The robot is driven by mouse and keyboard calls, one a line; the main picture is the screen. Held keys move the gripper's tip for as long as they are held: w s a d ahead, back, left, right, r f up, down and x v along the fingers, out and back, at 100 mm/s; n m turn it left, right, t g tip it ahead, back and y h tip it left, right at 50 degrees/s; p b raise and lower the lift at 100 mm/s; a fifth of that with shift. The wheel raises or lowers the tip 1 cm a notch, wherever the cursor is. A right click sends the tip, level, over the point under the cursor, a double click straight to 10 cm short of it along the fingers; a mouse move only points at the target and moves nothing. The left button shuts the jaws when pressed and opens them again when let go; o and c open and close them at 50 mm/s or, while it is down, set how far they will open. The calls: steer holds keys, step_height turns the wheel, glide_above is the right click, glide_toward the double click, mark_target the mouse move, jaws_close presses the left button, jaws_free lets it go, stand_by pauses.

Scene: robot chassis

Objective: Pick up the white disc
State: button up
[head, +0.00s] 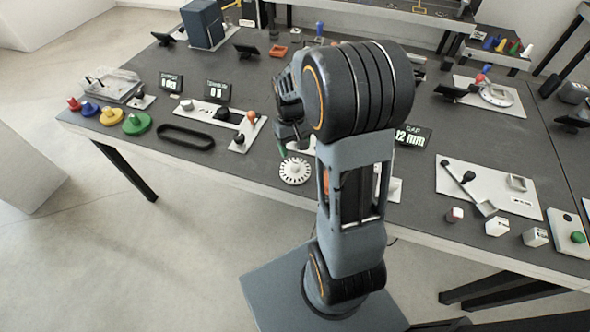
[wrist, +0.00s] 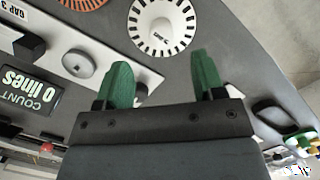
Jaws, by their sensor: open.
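The white disc (head: 294,171) lies flat on the dark tabletop, near its front edge and just left of my arm in the head view. In the wrist view the white disc (wrist: 161,24) has dark slots around its rim, a small hub in the middle and dark lettering. My gripper (wrist: 164,72) has two green fingers spread apart with nothing between them. The disc shows beyond the fingertips, towards the top of the wrist view. In the head view my arm hides most of the gripper; a green finger (head: 282,149) shows just above the disc.
A white panel with a grey knob (wrist: 78,63) lies beside the disc. A black oval ring (head: 186,137) and red, blue, yellow and green knobbed discs stand to the left. An orange ring (wrist: 84,3) is partly cut off.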

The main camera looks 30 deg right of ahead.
mark_target(295, 162)
steer(key=shift+s+f, duration=0.2)
steer(key=shift+f, duration=1.8)
steer(key=shift+s+f, duration=0.2)
steer(key=shift+f, duration=1.75)
steer(key=c, duration=1)
steer(key=shift+r, duration=0.1)
